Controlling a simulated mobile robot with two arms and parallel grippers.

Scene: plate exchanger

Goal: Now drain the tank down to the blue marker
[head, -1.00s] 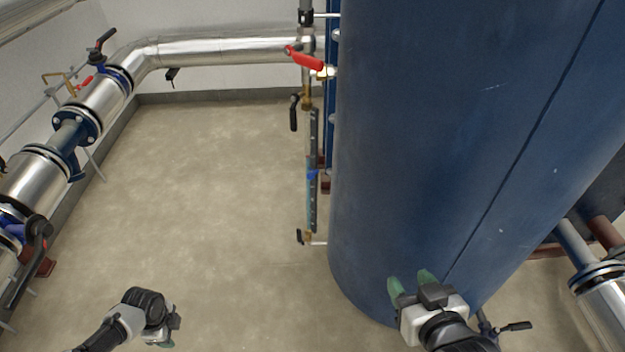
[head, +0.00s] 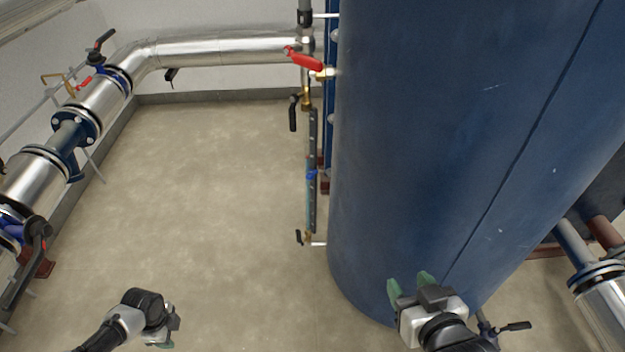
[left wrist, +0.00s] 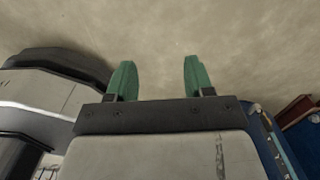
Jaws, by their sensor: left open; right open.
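The big blue tank (head: 430,150) stands right of centre in the head view. Left of it hangs an upright sight glass (head: 311,200) with a blue marker (head: 312,174) partway up; the tube looks bluish below the marker, but the exact level is too small to tell. A black-handled valve (head: 503,327) sits low at the tank's right, partly behind my right arm. My right gripper (head: 409,284) is open and empty in front of the tank's lower part. My left gripper (head: 172,325) is low at the left over the floor; in the left wrist view (left wrist: 158,80) it is open and empty.
A red-handled valve (head: 303,59) and a black lever (head: 293,113) are above the sight glass, and a small black handle (head: 299,237) is at its bottom. Silver pipes (head: 220,48) run along the left and back walls. The floor (head: 200,190) between is clear.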

